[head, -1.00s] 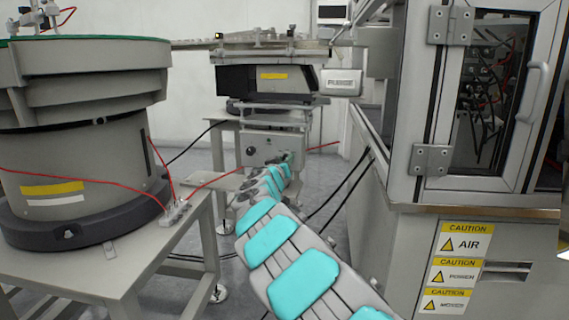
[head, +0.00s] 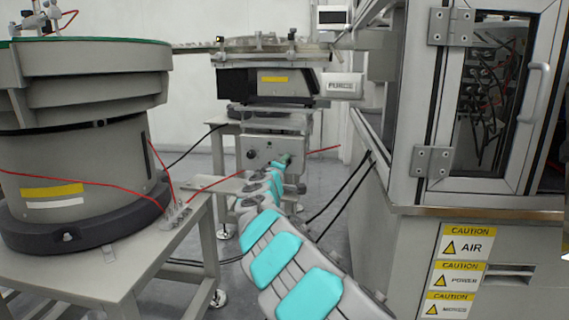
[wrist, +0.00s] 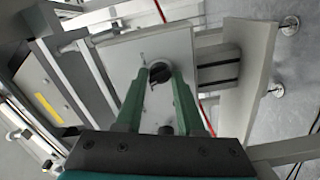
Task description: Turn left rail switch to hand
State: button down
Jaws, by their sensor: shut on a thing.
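The rail control box (head: 272,148) is a grey panel under the linear rail unit, in the middle of the head view. My gripper (head: 287,158) is at the right part of its front face. In the wrist view my gripper (wrist: 163,75) has its two green fingers on either side of a black rotary switch knob (wrist: 160,72) on the panel and is shut on it. The fingers and the head-view angle hide part of the knob, so its exact setting is unclear. Another dark knob (head: 251,153) shows on the left of the panel, clear of my gripper.
A large bowl feeder (head: 80,150) on a grey table (head: 150,265) stands at left. A machine cabinet (head: 480,110) with caution labels fills the right. The rail unit (head: 270,82) sits above the panel. Red and black cables run near the panel.

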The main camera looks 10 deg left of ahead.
jog(key=n+p, duration=0.2)
jog(key=n, duration=0.3)
jog(key=shift+f+n, duration=0.15)
jog(key=shift+n, duration=0.15)
dwell(0.4)
jog(key=c, duration=0.5)
grip_release()
jog(key=shift+c, duration=0.2)
jog(key=shift+s, duration=0.1)
jog(key=s+a, duration=0.1)
jog(key=s, duration=0.6)
jog(key=shift+s, duration=0.3)
